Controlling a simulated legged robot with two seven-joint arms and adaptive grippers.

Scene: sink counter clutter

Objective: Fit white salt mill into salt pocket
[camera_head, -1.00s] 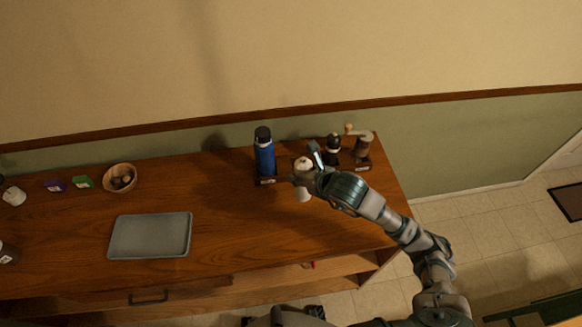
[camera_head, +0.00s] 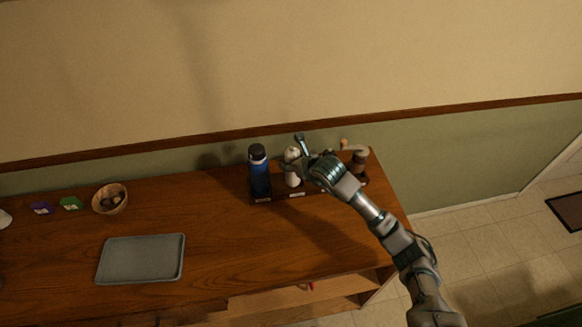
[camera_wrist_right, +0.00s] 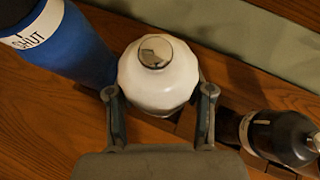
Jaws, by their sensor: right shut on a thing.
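The white salt mill (camera_head: 292,176) stands roughly upright at the wooden rack (camera_head: 279,198), between the blue bottle and the pepper mill's place. My right gripper (camera_head: 305,158) is shut on it, one finger on each side of its white body in the right wrist view (camera_wrist_right: 158,112). The mill's round metal-capped top shows there (camera_wrist_right: 157,75). The salt pocket is mostly hidden by the mill and gripper; a small white label (camera_head: 297,194) shows on the rack front below it. I cannot tell whether the base is seated. My left gripper is out of view.
The blue bottle (camera_head: 260,178) stands close left of the mill. A brown grinder with a crank (camera_head: 358,162) is at the right end. A grey tray (camera_head: 140,259) and a bowl (camera_head: 110,199) lie left.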

